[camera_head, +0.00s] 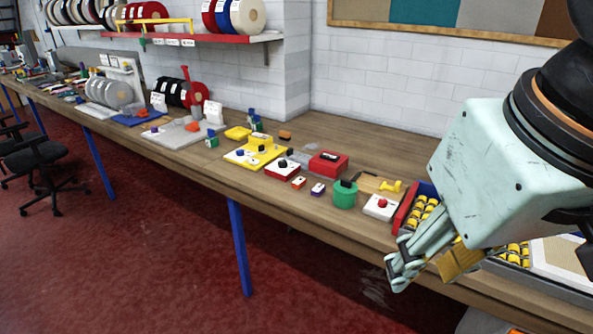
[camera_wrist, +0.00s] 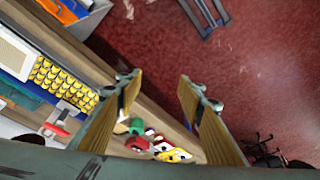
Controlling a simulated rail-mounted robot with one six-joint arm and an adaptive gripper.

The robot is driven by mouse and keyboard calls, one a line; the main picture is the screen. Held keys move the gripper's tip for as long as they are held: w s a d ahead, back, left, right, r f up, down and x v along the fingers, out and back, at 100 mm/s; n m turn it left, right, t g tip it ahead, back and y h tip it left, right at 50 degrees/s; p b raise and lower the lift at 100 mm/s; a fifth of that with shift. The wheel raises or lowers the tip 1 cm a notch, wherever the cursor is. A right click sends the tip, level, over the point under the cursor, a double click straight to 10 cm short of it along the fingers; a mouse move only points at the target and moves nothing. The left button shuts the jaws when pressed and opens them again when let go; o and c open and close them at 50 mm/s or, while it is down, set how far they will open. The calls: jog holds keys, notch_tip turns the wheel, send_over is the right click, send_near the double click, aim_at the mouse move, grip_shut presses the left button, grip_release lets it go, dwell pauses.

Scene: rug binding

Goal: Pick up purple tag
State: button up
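In the head view, a small purple tag with a white top (camera_head: 318,189) lies on the wooden workbench (camera_head: 340,222), near its front edge. I cannot make out the purple tag in the wrist view.
A red box (camera_head: 328,163) and a white block with a red knob (camera_head: 381,207) stand near the tag. A tray of yellow rolls (camera_head: 425,210) sits at the right, partly behind my gripper. Yellow and white fixtures (camera_head: 255,152) stand to the left. Red floor lies in front.

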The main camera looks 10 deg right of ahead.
jog(key=w+r+m+g+p, duration=0.1)
jog(key=w+r+p, duration=0.15)
jog(key=w, duration=0.65)
jog(key=w+r+m+p, duration=0.15)
jog(key=w+r, duration=0.25)
jog(key=w, duration=0.4)
jog(key=m+g+p, duration=0.3)
jog(key=m+p, duration=0.3)
jog(key=p, duration=0.6)
send_over(319, 188)
notch_tip(319, 188, down, 21)
jog(key=shift+w+f, duration=0.15)
jog(key=shift+f, duration=4.3)
